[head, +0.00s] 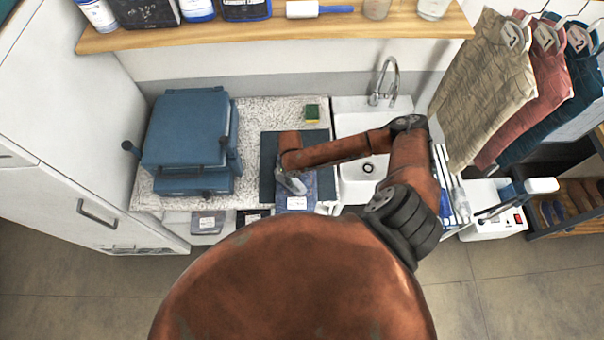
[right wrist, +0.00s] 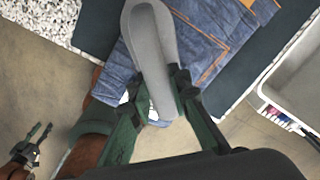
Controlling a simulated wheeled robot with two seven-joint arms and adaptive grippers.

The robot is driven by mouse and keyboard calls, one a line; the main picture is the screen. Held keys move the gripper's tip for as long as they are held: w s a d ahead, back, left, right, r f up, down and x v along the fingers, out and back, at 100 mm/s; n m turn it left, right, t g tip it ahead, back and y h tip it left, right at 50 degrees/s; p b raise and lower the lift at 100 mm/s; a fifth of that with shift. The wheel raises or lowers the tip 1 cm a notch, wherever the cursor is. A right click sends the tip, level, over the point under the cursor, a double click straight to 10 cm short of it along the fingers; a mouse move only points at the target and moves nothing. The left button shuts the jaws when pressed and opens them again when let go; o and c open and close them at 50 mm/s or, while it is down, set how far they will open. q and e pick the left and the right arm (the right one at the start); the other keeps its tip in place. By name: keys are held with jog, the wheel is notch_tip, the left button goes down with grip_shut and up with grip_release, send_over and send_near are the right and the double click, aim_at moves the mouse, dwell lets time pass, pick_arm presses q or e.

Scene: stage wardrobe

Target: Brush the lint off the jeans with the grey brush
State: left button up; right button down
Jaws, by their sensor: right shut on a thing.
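The blue jeans (head: 312,184) lie folded on a dark mat (head: 268,165) on the counter. In the right wrist view the jeans (right wrist: 205,35) show orange stitching and a brown patch. My right gripper (right wrist: 155,92) is shut on the grey brush (right wrist: 150,35), whose long rounded body lies over the jeans. I cannot tell whether its underside touches the cloth. In the head view the right gripper (head: 291,182) is small above the jeans. My left gripper (right wrist: 33,142) shows low at the left of the right wrist view, its fingers apart and empty, over the floor. No lint is clearly visible.
A blue press-like machine (head: 185,130) stands left of the mat. A sponge (head: 312,112) lies behind it. The sink (head: 358,185) with a tap is to the right. A shelf (head: 280,32) with containers runs along the back.

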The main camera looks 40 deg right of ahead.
jog(key=shift+s+a, duration=0.35)
jog(key=shift+s, duration=0.1)
notch_tip(320, 180, up, 2)
jog(key=shift+s+r, duration=0.15)
jog(key=shift+r, duration=0.1)
jog(key=shift+w+r, duration=0.2)
jog(key=shift+r, duration=0.7)
jog(key=shift+s+r, duration=0.1)
jog(key=shift+r, duration=1.85)
